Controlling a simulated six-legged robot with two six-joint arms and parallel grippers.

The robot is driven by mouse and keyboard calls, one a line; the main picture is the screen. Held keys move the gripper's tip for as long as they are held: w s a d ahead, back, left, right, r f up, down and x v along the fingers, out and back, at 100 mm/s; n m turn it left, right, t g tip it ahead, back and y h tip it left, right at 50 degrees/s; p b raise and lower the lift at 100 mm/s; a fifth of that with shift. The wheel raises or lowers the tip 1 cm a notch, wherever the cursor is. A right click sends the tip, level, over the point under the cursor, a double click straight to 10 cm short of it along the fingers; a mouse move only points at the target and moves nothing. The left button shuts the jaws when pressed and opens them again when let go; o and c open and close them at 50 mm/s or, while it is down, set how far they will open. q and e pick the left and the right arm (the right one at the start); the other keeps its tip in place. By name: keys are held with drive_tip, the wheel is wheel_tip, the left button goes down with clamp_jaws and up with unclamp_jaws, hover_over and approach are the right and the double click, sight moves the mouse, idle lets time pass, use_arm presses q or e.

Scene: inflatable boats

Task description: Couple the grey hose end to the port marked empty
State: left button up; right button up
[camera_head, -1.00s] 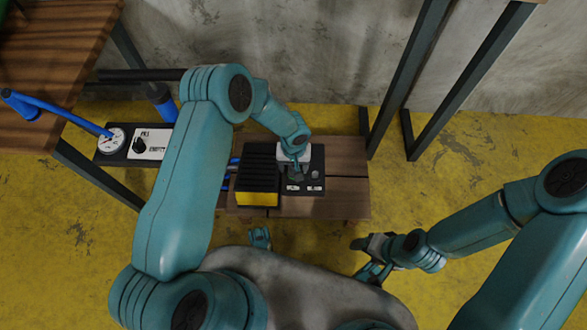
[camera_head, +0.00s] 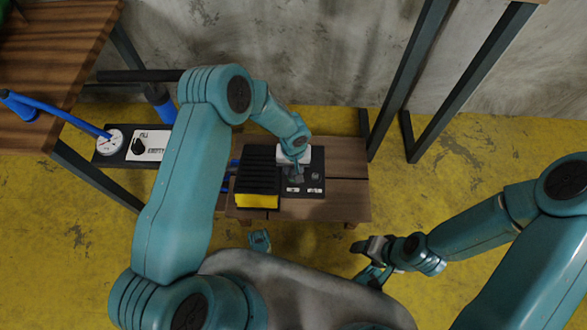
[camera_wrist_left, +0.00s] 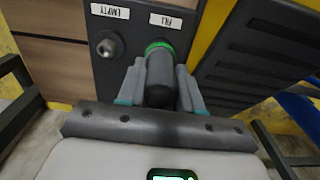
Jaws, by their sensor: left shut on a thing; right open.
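The dark grey hose end (camera_wrist_left: 160,80), with a green ring at its tip, is between the fingers of my left gripper (camera_wrist_left: 160,88), which is shut on it. It points at the panel (camera_wrist_left: 130,38) just below the FILL label (camera_wrist_left: 166,20); I cannot tell whether it is coupled to the port there. The port marked EMPTY (camera_wrist_left: 107,46) is a bare metal nozzle beside it, with nothing on it. In the head view my left gripper (camera_head: 297,172) is over the panel (camera_head: 305,186). My right gripper (camera_head: 363,262) is open and empty, clear of the low table.
The black and yellow pump (camera_head: 258,175) stands beside the panel on a low wooden table (camera_head: 345,185). A box with a gauge (camera_head: 108,141) and a FILL/EMPTY knob (camera_head: 139,146) lies to the left. Metal legs (camera_head: 410,75) stand at the back right.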

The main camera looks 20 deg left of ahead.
use_arm(q)
drive_tip(key=shift+r, duration=0.15)
drive_tip(key=shift+r, duration=0.25)
drive_tip(key=shift+r, duration=0.3)
idle(0.6)
drive_tip(key=shift+r+p, duration=0.9)
drive_tip(key=shift+r, duration=0.45)
